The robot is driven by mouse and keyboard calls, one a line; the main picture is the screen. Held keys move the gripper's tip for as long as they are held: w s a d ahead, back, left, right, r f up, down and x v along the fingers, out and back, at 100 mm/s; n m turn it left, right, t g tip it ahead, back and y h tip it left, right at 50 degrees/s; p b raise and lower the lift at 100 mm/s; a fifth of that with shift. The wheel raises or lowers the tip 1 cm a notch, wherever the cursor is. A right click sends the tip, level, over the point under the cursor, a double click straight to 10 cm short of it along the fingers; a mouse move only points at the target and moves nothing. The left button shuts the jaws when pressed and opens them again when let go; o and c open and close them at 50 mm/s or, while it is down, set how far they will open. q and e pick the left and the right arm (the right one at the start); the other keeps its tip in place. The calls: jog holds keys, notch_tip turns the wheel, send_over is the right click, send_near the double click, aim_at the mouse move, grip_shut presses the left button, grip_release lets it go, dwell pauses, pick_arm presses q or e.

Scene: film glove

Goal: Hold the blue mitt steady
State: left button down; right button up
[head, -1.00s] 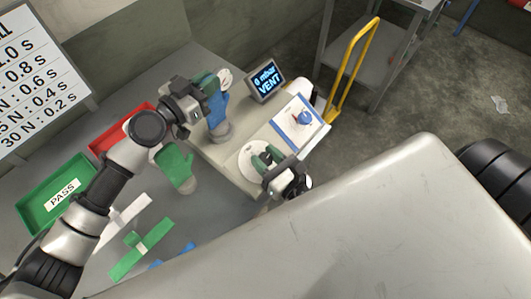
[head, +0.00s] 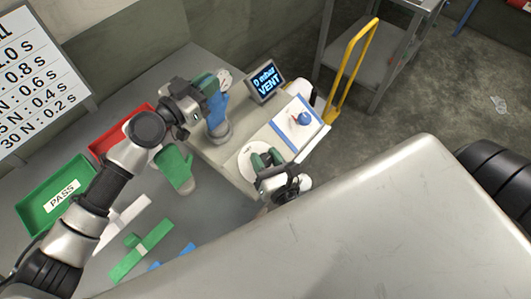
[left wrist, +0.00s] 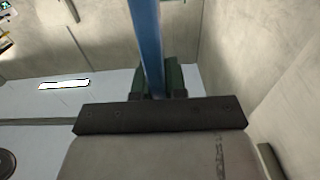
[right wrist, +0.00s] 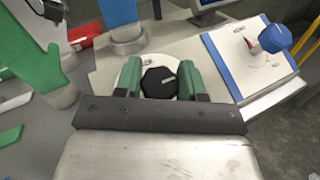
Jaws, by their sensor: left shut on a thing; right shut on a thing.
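The blue mitt (head: 217,115) stands upright on a grey round base (head: 221,135) on the bench unit in the head view. My left gripper (head: 216,88) is shut on its upper part. In the left wrist view the mitt (left wrist: 147,40) shows edge-on as a blue strip between the green fingers. Its lower part shows in the right wrist view (right wrist: 119,12). My right gripper (right wrist: 159,80) is shut on a black knob (right wrist: 158,83) on a pale round dial plate.
A small screen (head: 264,82) reads mbar and VENT. A blue knob (right wrist: 274,38) sits on a blue-edged white panel (right wrist: 245,58) to the right. A green mitt (head: 175,168) stands at left, near the red tray (head: 108,143) and green PASS tray (head: 36,208).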

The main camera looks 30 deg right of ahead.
jog(key=o, duration=0.9)
jog(key=s, duration=1.2)
jog(key=shift+r, duration=0.15)
pick_arm(q)
jog(key=c, duration=1.1)
grip_release()
jog(key=shift+a, duration=0.1)
